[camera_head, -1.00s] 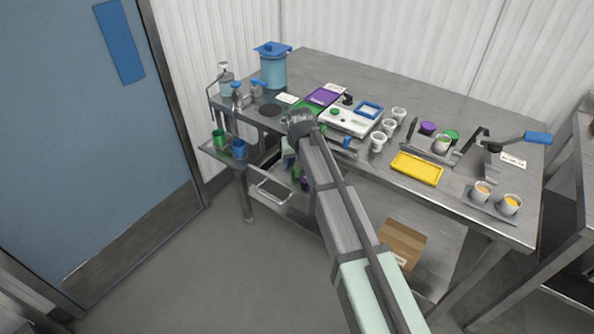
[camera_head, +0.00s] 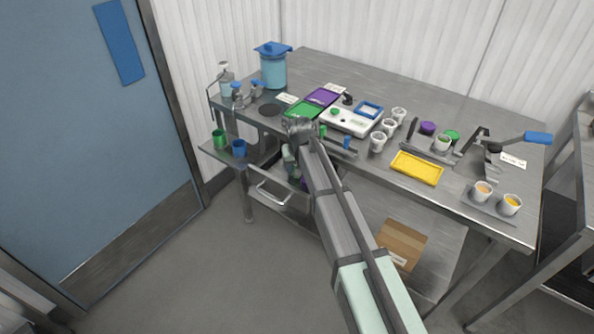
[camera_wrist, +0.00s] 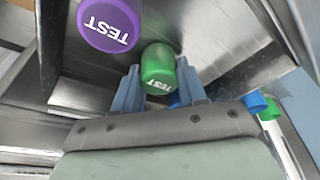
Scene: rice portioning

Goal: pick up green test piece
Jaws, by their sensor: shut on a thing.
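The green test piece (camera_wrist: 158,68) is a short green cylinder with "TEST" printed in white on its end. In the wrist view it sits between the two blue fingers of my gripper (camera_wrist: 160,92), which is shut on it. A purple test piece (camera_wrist: 108,24) with the same lettering is close by at the upper left of that view, inside the metal drawer. In the head view my arm reaches to the table's front left, and its wrist hides the fingers and the green piece. The open drawer (camera_head: 275,196) shows below the wrist.
Drawer walls stand close around the fingers. A green cup (camera_head: 220,139) and a blue cup (camera_head: 239,149) stand on a side shelf at the left. A green tray (camera_head: 303,110), a white scale (camera_head: 345,122) and a yellow tray (camera_head: 417,168) lie on the tabletop.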

